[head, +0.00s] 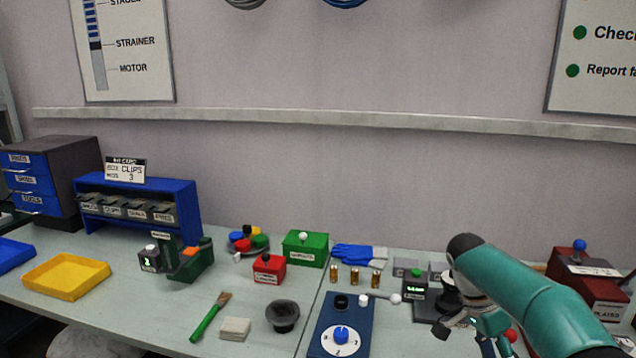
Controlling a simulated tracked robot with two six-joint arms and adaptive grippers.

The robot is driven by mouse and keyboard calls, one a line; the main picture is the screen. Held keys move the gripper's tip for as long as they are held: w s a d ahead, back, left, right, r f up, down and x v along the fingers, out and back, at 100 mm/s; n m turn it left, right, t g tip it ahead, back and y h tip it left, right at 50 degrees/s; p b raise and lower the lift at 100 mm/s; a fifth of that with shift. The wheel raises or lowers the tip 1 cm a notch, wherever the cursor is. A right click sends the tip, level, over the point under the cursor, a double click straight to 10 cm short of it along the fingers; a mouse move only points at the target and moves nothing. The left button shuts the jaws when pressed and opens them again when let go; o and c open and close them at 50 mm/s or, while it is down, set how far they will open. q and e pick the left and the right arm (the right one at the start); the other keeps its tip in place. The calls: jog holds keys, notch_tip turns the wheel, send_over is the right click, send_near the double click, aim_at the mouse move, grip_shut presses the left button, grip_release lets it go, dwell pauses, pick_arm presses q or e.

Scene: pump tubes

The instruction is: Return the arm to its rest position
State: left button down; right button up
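My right arm, teal with dark joints, reaches in from the lower right corner over the right part of the bench. Its gripper (484,340) points down at the bottom edge of the head view and is partly cut off. Whether its fingers are open or shut is not clear, and I see no object clearly held in it. It is in front of a dark device with a small green display (415,287). My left arm and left gripper are not in view.
A blue dial board (326,345), a dark bowl (283,316) and a green-handled brush (208,318) lie left of the arm. A dark red box (588,277) with a blue knob stands at right. The bench (130,310) is clear at front left.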

jog(key=s+a+f+n+g+y+b, duration=0.1)
jog(key=s+a+f+n, duration=0.15)
jog(key=f, duration=0.65)
jog(key=s+a+f+n+y+b, duration=0.15)
jog(key=a+f, duration=0.25)
jog(key=f, duration=0.6)
jog(key=s+a+f+n+t+y+b, duration=0.1)
jog(key=s+a+f+n+y+b, duration=0.4)
jog(key=s+a+f, duration=1.55)
jog(key=w+n+t, duration=0.1)
jog(key=n, duration=0.1)
jog(key=w+d+n+t+p, duration=0.1)
jog(key=w+r+n+t+p, duration=0.1)
jog(key=n+t, duration=0.1)
jog(key=shift+w+d+r+n, duration=0.1)
jog(key=shift+w+d+n, duration=0.1)
jog(key=shift+d+n, duration=0.15)
